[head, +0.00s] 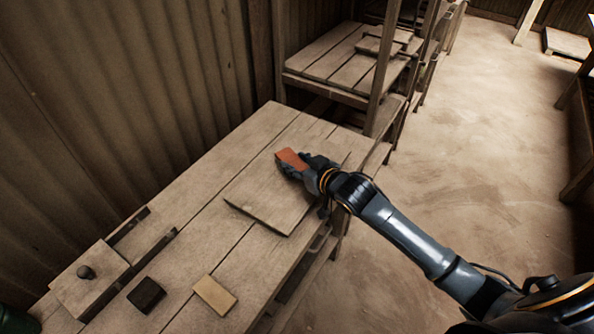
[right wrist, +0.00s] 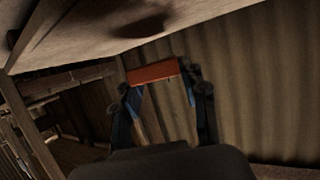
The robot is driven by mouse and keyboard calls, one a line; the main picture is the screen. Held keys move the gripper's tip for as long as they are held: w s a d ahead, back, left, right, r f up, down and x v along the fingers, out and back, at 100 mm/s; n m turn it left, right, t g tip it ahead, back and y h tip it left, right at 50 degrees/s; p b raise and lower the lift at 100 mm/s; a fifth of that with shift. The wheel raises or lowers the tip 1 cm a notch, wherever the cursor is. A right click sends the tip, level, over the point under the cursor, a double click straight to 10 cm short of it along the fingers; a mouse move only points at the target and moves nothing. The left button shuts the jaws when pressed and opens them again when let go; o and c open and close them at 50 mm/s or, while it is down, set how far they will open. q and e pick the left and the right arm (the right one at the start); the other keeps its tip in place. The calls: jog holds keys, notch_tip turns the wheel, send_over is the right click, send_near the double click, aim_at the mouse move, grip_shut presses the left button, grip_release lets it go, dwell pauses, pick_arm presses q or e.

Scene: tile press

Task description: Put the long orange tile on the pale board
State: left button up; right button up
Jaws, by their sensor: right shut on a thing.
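The long orange tile (head: 291,158) is in my right gripper (head: 296,165), over the far part of the pale board (head: 265,205) on the bench. The right wrist view shows the orange tile (right wrist: 152,72) lying across between the two fingertips of my right gripper (right wrist: 160,82), shut on it. In that view, a pale surface with a dark shadow fills the top, and the tile looks apart from it. The exact height over the board is hard to tell. The near part of the board is bare. My left gripper is not in view.
A corrugated wall (head: 130,100) runs along the left. A post (head: 383,70) and shelf stand beyond the board.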

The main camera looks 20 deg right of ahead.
jog(key=shift+w+d+f, duration=0.1)
jog(key=shift+w+f, duration=0.2)
jog(key=shift+f, duration=1.55)
jog(key=shift+f, duration=0.1)
jog(key=o, duration=1.2)
jog(key=shift+f, duration=0.1)
jog(key=shift+s+r, duration=0.15)
jog(key=shift+r, duration=0.05)
jog(key=v, duration=1.1)
jog(key=shift+s+d+r, duration=0.15)
jog(key=shift+s+r, duration=0.1)
jog(key=shift+r, duration=0.05)
